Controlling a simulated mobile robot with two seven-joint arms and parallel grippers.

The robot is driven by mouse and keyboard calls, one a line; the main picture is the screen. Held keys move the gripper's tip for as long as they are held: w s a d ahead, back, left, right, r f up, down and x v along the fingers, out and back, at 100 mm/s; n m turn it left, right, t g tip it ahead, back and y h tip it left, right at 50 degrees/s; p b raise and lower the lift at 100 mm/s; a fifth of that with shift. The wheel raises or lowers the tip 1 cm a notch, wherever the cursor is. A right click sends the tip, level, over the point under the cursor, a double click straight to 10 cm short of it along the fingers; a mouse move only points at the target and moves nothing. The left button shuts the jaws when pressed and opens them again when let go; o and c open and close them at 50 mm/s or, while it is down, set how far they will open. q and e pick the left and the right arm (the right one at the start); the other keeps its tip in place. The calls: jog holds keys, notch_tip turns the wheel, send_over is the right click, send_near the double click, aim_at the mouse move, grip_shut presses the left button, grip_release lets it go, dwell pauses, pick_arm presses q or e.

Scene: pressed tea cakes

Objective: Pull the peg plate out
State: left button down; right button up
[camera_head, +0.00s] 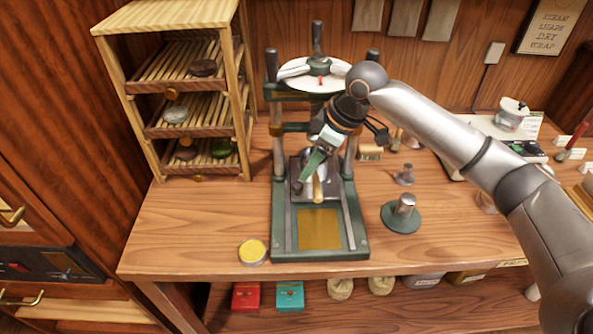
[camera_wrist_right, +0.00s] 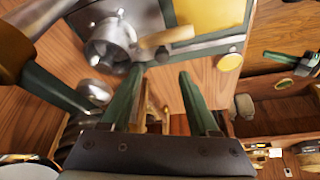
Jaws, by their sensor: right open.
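The green press (camera_head: 278,225) stands on the wooden bench, with a yellow-brass panel (camera_head: 320,228) between two rails at its front. A metal mould (camera_wrist_right: 108,45) with a wooden handle (camera_wrist_right: 168,36) sits under the press; the handle (camera_head: 318,190) points toward the front in the head view. I cannot tell which part is the peg plate; pegs are not visible. My right gripper (camera_head: 303,178) is over the mould area in front of the press column. In the wrist view its two green fingers (camera_wrist_right: 158,85) are apart with nothing held between them. My left gripper is out of view.
A wooden rack (camera_head: 165,85) with dark and pale cakes stands at the left. A round yellow tin (camera_head: 252,251) lies near the bench's front edge. A green-based metal post (camera_head: 402,212) stands right of the press.

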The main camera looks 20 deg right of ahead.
aim_at(298, 184)
jog(key=x, duration=0.7)
jog(key=shift+s+a, duration=0.1)
jog(key=shift+s, duration=0.15)
jog(key=shift+c, duration=0.3)
grip_shut()
dwell(0.8)
